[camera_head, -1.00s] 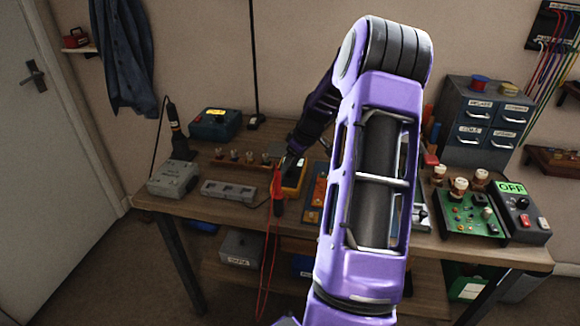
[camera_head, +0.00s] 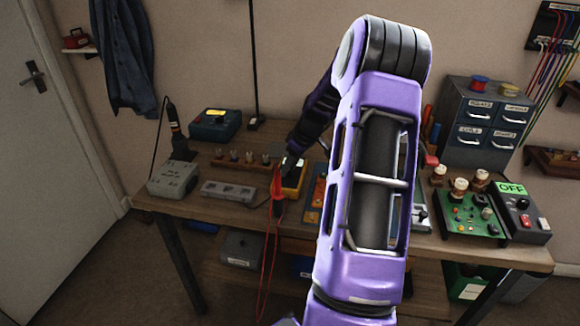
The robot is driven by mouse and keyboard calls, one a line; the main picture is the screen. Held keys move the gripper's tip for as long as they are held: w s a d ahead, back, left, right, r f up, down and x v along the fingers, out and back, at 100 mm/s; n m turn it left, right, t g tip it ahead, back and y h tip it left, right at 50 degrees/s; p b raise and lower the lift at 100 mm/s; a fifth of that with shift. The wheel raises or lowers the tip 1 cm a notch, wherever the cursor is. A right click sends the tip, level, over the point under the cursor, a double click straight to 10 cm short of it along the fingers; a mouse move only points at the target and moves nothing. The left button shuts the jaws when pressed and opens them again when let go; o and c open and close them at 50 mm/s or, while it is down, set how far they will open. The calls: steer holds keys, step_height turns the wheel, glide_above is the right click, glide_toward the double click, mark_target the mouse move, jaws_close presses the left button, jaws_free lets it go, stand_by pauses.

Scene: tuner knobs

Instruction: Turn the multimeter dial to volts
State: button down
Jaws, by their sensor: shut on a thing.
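The yellow multimeter (camera_head: 291,193) lies on the workbench, left of my large purple arm link. Red test leads (camera_head: 268,235) hang from its left side over the bench's front edge. My gripper (camera_head: 288,168) is small and dark in the view, pointing down over the multimeter's face. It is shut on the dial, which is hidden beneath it. The dial's pointer and markings cannot be read.
A grey box (camera_head: 173,179), a power strip (camera_head: 228,191) and a blue box (camera_head: 214,125) stand to the left. A green circuit board (camera_head: 470,212) and a box marked OFF (camera_head: 527,220) are at the right. The drawer cabinet (camera_head: 483,122) stands behind.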

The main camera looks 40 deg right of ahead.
steer(key=shift+a+m+h+b, duration=0.15)
steer(key=shift+m+h+b, duration=0.3)
steer(key=shift+m, duration=0.65)
steer(key=m+h, duration=0.1)
steer(key=m, duration=0.2)
steer(key=shift+a+m, duration=0.1)
steer(key=shift+m, duration=0.2)
steer(key=m+h, duration=0.1)
steer(key=m, duration=0.1)
steer(key=shift+w+r+m, duration=0.1)
steer(key=shift+m, duration=0.2)
steer(key=shift+m+g+h+p, duration=0.3)
steer(key=shift+m+h+p, duration=0.35)
steer(key=shift+m, duration=0.75)
steer(key=c, duration=0.5)
jaws_free()
